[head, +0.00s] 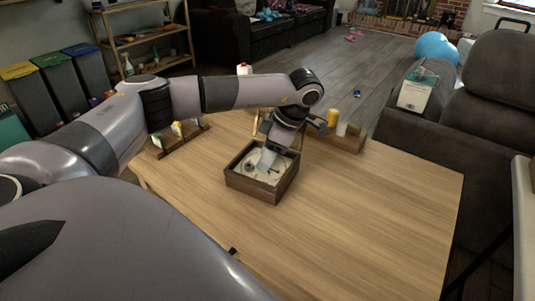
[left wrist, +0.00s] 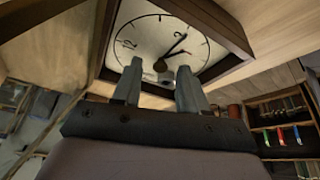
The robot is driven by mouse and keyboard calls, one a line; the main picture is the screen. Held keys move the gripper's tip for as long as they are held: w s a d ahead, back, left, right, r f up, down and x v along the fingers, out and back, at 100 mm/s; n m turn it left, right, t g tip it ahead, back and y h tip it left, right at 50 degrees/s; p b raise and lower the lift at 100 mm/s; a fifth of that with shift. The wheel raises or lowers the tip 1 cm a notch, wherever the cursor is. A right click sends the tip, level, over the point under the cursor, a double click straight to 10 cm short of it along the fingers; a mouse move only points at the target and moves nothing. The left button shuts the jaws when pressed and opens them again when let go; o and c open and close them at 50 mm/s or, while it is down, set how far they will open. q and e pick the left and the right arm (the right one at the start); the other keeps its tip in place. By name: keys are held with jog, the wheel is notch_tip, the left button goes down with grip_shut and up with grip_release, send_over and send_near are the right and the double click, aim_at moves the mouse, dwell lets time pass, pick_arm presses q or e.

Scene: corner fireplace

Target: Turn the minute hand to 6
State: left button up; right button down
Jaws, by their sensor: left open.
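A clock with a pale round face (head: 254,170) lies face up in a dark wooden box frame (head: 262,190) on the table. In the left wrist view the face (left wrist: 150,35) carries black numerals, a ring line and a dark hub. A thin dark hand (left wrist: 178,45) points from the hub toward the picture's upper right; which hand it is, I cannot tell. My left gripper (head: 268,160) reaches down over the face. Its two fingers (left wrist: 158,75) are apart, near the hub, with nothing clearly between them. Contact with a hand is unclear. My right gripper is not in view.
The wooden table (head: 370,220) is clear in front and right of the box. A wooden tray (head: 350,142) with small containers stands behind right; another small rack (head: 172,144) stands left. A grey sofa (head: 410,135) borders the right side.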

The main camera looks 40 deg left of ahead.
pick_arm(q)
grip_shut()
jog(key=shift+m, duration=0.3)
jog(key=shift+s+r+m+t+p, duration=0.15)
jog(key=shift+m+t+p, duration=0.25)
jog(key=shift+m+p, duration=0.4)
jog(key=m+t+p, duration=0.1)
jog(key=m, duration=0.2)
jog(key=shift+s+d+m+y, duration=0.1)
jog(key=shift+s+m+y, duration=0.05)
jog(key=shift+m+y, duration=0.25)
jog(key=m+t, duration=0.1)
jog(key=m, duration=0.1)
jog(key=shift+s+m, duration=0.1)
jog(key=shift+m, duration=0.2)
jog(key=m+t, duration=0.1)
jog(key=m, duration=0.1)
jog(key=shift+s+m+t+h, duration=0.15)
jog(key=shift+m+t+h, duration=0.15)
jog(key=shift+m, duration=0.1)
jog(key=m, duration=0.2)
jog(key=m+t+h, duration=0.1)
jog(key=m, duration=0.2)
jog(key=shift+s+a+m+t, duration=0.15)
jog(key=shift+a+m+t, duration=0.05)
jog(key=shift+m+t, duration=0.1)
